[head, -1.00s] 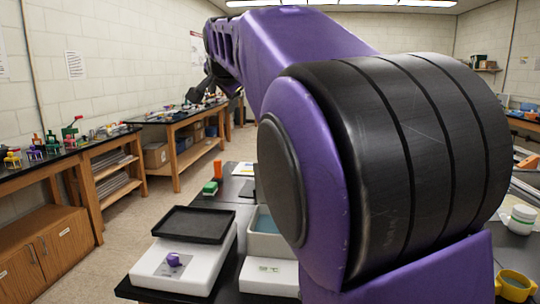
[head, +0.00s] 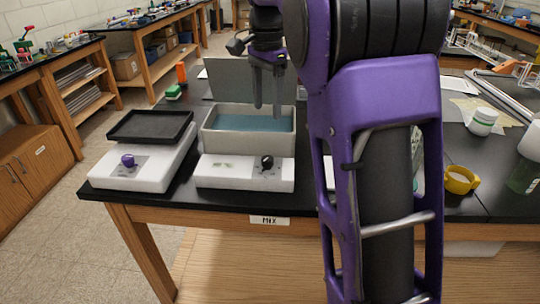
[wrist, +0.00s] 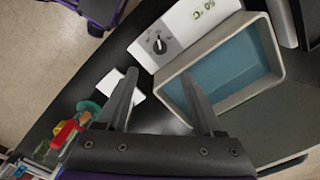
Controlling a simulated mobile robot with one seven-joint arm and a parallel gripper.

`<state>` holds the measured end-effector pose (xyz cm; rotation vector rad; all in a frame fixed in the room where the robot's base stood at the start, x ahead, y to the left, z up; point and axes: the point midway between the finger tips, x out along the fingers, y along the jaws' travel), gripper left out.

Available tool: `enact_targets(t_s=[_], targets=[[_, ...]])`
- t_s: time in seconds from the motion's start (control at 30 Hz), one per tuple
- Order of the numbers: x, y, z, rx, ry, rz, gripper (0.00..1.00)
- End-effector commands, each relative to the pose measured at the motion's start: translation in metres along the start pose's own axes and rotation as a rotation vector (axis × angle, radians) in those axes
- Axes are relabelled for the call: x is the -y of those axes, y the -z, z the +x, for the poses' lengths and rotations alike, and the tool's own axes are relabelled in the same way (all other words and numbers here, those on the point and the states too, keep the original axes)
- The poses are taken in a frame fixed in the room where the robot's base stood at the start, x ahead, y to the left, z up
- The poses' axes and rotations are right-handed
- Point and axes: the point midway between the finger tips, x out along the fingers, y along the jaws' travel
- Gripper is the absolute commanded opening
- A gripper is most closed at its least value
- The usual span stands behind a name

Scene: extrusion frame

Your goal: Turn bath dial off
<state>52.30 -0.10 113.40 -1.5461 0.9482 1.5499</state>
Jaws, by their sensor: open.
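The bath (head: 205,140) is a grey rectangular basin of blue water on a white base near the table's front edge. Its black dial (head: 267,163) is on the right of the base's front part, with a display on the left. In the wrist view the dial (wrist: 159,46) shows a light pointer line on a pale plate, and the display (wrist: 203,11) reads about 50 °C. I cannot read the dial's marks. My gripper (head: 267,109) is open and empty, pointing down above the basin. In the wrist view the fingers (wrist: 160,76) are apart from the dial.
Left of the bath stands a white unit (head: 115,172) with a purple knob (head: 128,160) and a black tray (head: 150,125) on top. A grey panel (head: 225,75) stands behind the bath.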

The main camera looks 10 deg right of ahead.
Motion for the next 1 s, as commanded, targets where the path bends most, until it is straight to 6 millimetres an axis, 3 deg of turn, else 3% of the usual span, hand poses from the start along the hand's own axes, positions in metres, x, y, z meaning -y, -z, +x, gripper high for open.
enact_targets(t_s=[0.03,0.3,0.6,0.8,1.0], targets=[[-0.001,0.0,0.015,0.002,-0.003,0.0,0.69],[-0.001,0.0,0.075,0.001,-0.003,0.0,0.69],[0.0,0.0,0.129,0.0,-0.001,0.0,0.69],[0.0,0.0,0.144,-0.001,0.0,0.0,0.69],[0.0,0.0,0.145,-0.002,0.002,0.0,0.69]])
